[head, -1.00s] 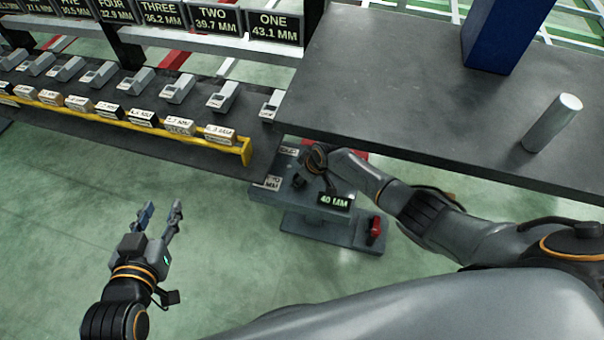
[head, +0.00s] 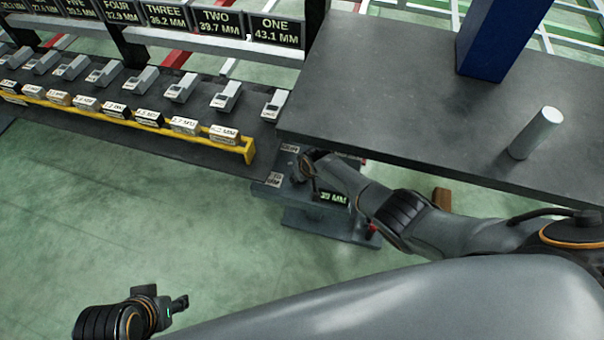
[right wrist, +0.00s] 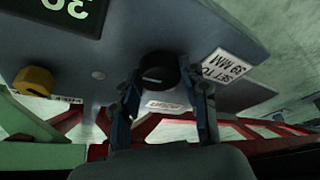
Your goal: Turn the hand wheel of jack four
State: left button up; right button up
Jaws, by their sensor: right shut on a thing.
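A grey-blue unit (head: 320,222) stands low beside the dark table, with a small display (head: 333,198) reading 39 MM. In the right wrist view a black round knob (right wrist: 160,72) sits on its face, beside a label (right wrist: 230,66) that seems to read SET TO 39 MM. My right gripper (right wrist: 165,98) is shut on this knob, one finger on each side. In the head view my right arm partly hides the unit. My left gripper (head: 181,303) hangs over the floor at lower left, away from everything; its finger opening is not clear.
A dark table (head: 400,110) overhangs the unit, bearing a grey cylinder (head: 535,133) and a blue post (head: 495,40). A yellow rail (head: 200,139) with several labelled blocks runs along the left. Number boards (head: 275,30) hang behind. The green floor at lower left is clear.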

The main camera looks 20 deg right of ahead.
dwell(0.4)
jog(key=o, duration=1.1)
jog(key=shift+o, duration=0.2)
jog(key=v, duration=1.2)
